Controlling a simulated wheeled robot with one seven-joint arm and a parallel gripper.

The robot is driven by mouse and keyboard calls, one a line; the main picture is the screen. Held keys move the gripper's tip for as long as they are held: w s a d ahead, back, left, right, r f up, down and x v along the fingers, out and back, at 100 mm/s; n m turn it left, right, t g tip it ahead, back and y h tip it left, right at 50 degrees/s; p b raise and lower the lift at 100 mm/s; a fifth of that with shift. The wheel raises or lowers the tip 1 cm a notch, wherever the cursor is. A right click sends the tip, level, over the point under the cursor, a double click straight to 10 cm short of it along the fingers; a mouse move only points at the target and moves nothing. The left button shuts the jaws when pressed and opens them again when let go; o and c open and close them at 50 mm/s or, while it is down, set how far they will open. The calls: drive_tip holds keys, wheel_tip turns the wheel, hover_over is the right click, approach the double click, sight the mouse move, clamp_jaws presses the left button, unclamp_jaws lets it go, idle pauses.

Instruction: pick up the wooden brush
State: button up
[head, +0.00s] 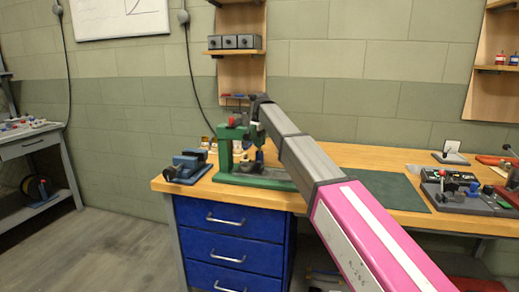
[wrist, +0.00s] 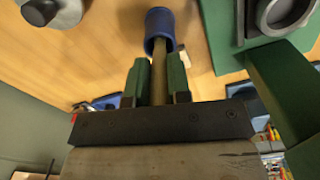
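The wooden brush (wrist: 158,76) shows in the wrist view as a slim wooden handle. One end of it runs into a blue cylindrical cup (wrist: 159,20), which hides that end. My gripper (wrist: 158,62) has its two green fingers on either side of the handle, with no clear gap, so it looks shut on it. The handle reaches back close to the dark palm. In the head view my arm reaches to the workbench beside the green press (head: 225,150), and the brush is too small there to make out.
A blue vise (head: 187,167) stands left of the press on the wooden workbench (head: 345,155). A dark green mat (head: 385,190) and a grey fixture (head: 460,195) lie to the right. In the wrist view a green post (wrist: 285,95) rises close at the right.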

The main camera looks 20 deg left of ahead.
clamp_jaws()
drive_tip(key=shift+r, duration=0.1)
wheel_tip(320, 180, up, 10)
drive_tip(key=shift+f, duration=0.1)
idle(1.8)
